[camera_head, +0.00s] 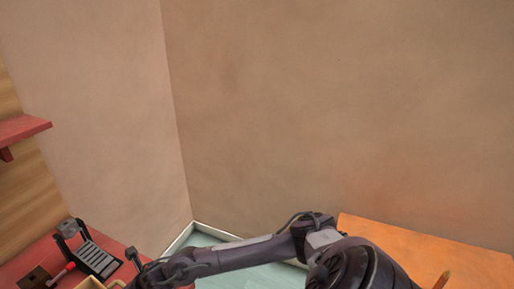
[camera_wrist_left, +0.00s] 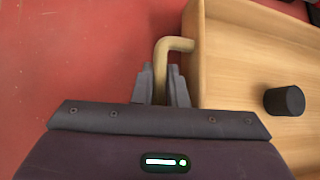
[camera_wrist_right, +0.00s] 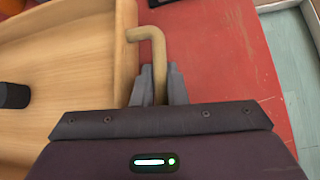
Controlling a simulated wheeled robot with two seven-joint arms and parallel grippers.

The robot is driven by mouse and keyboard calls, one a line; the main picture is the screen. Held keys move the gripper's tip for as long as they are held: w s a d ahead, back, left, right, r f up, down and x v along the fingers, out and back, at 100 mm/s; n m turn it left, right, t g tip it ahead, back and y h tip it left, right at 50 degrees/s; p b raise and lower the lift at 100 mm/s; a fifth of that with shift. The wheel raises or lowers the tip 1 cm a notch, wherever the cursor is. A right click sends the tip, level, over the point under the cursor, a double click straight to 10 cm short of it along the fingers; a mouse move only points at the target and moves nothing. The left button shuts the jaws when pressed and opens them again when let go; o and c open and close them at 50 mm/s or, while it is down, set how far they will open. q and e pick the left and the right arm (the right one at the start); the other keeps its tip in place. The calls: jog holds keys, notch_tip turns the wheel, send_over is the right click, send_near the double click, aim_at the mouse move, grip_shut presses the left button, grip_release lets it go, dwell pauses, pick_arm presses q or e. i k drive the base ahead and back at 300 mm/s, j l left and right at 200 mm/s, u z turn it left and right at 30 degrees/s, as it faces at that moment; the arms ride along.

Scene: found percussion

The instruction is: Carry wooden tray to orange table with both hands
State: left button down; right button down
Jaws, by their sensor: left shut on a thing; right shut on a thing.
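The wooden tray (camera_wrist_left: 235,55) has a bent tan handle at each end, and a dark cylinder (camera_wrist_left: 285,100) stands in it. My left gripper (camera_wrist_left: 163,88) is shut on one handle, seen in the left wrist view. My right gripper (camera_wrist_right: 157,88) is shut on the other handle, and the tray (camera_wrist_right: 75,65) extends to the left in the right wrist view. The red surface lies beneath; I cannot tell if the tray touches it. The orange table (camera_head: 430,250) is at the lower right of the head view. My left gripper is outside the head view.
A pale green floor (camera_head: 255,277) lies between the tables. Bare walls rise behind.

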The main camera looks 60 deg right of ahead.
aim_at(419, 264)
jog(key=l+z, duration=0.15)
jog(key=z, duration=2.5)
jog(key=i+l, duration=0.5)
jog(key=l, duration=0.2)
jog(key=i+l+z, duration=0.15)
jog(key=i+l, duration=0.4)
jog(key=l, duration=0.15)
